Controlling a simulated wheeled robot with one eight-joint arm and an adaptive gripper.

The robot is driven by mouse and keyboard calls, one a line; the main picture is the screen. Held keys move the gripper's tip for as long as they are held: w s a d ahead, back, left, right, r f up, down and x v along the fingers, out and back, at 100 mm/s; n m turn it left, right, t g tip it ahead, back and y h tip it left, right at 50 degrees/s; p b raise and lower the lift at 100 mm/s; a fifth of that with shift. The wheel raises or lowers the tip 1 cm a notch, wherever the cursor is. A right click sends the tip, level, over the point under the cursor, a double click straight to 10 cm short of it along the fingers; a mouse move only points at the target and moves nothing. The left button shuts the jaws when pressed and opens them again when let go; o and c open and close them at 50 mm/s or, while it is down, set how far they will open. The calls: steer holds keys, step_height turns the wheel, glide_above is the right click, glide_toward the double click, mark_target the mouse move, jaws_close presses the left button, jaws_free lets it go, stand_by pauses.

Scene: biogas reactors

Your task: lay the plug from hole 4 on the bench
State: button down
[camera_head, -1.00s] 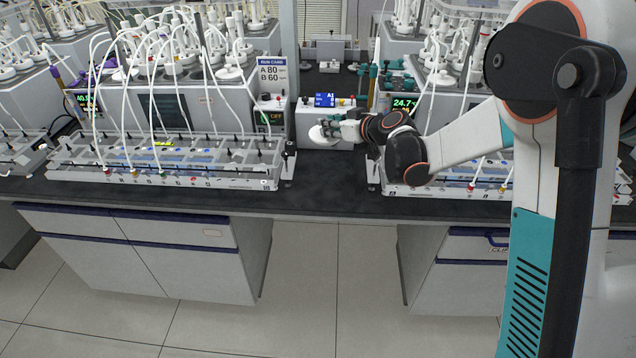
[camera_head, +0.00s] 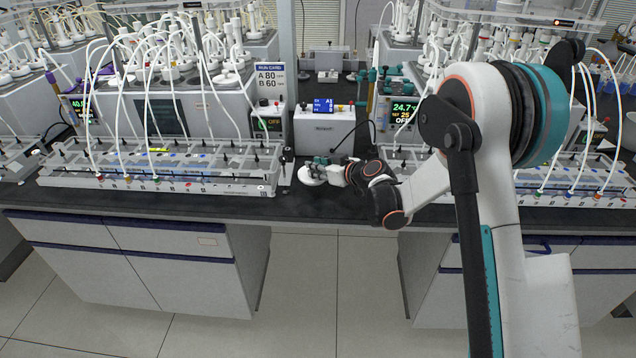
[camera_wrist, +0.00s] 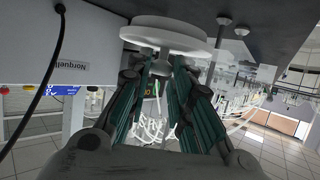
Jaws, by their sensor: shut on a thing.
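The plug is a white round disc (camera_head: 311,175) with a short neck. In the head view it is low over the black bench (camera_head: 330,205), in the gap between the two tube racks. My gripper (camera_head: 328,166) comes in from the right and is shut on the plug. In the wrist view the plug (camera_wrist: 165,36) lies across the tips of my gripper (camera_wrist: 163,70), its neck between the two green-padded fingers. The disc looks very near the dark bench surface (camera_wrist: 240,22); I cannot tell whether they touch. Hole 4 cannot be made out.
A white box with a blue display (camera_head: 325,128) stands behind the plug. A left rack with tubes (camera_head: 160,170) and a right rack (camera_head: 570,180) flank the gap. A dark post (camera_head: 287,165) stands close to the plug's left. Bare bench lies in front.

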mark_target(318, 179)
steer(key=shift+f+b, duration=0.65)
steer(key=shift+f, duration=1.6)
steer(key=shift+f, duration=0.1)
steer(key=c, duration=1.4)
jaws_free()
steer(key=shift+c, duration=0.2)
